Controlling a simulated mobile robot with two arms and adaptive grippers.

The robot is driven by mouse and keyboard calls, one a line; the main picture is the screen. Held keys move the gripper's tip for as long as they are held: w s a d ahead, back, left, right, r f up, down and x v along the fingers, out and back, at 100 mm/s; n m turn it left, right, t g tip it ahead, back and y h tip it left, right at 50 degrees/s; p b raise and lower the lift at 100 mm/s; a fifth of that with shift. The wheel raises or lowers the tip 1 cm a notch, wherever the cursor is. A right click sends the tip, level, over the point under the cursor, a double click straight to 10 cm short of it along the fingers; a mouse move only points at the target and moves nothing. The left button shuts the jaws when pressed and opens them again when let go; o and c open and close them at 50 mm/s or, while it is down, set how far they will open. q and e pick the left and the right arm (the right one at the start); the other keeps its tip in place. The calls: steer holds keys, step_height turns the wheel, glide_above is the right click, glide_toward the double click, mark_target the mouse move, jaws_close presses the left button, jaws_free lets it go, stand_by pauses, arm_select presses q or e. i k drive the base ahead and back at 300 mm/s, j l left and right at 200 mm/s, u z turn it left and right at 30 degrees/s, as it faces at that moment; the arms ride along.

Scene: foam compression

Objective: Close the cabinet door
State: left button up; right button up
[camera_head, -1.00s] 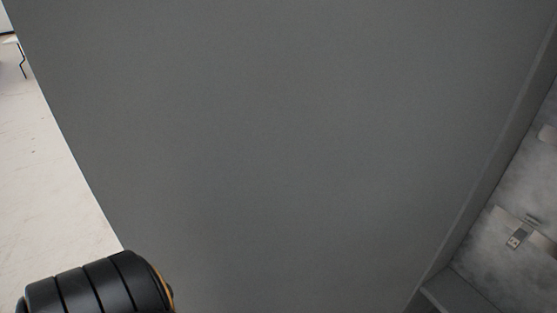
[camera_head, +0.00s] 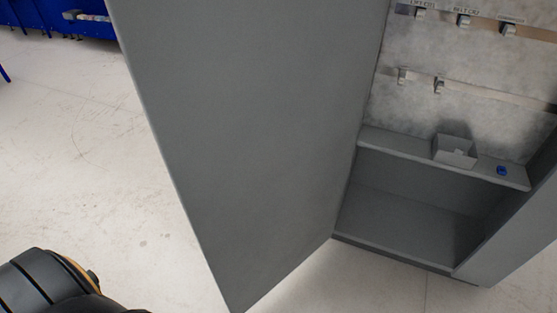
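The grey cabinet door (camera_head: 245,130) stands wide open and fills the middle of the head view. Its hinge side meets the cabinet (camera_head: 400,210) on the right, and its free edge points toward me at the lower left. The open cabinet shows a shelf, a floor compartment and a back panel with hooks. A black part of my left arm with an orange ring is at the lower left corner, to the left of the door and apart from it in the picture. Neither gripper shows in the view.
On the cabinet shelf (camera_head: 390,145) stand a small open grey box (camera_head: 455,150) and a small blue object (camera_head: 501,171). Blue furniture (camera_head: 35,15) is at the far upper left. The pale floor (camera_head: 110,150) left of the door is clear.

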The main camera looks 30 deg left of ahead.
mark_target(253, 110)
steer(key=k+j+z, duration=0.15)
steer(key=j, duration=0.25)
steer(key=j+z, duration=0.15)
steer(key=j, duration=0.2)
steer(key=k+j+z, duration=0.2)
steer(key=j, duration=0.15)
steer(key=k+j+z, duration=0.15)
steer(key=j, duration=0.2)
steer(key=k+j+z, duration=0.15)
steer(key=j, duration=0.15)
steer(key=i+j+z, duration=0.15)
steer(key=j+z, duration=0.15)
steer(key=j, duration=0.65)
steer(key=j+z, duration=0.25)
steer(key=j, duration=0.75)
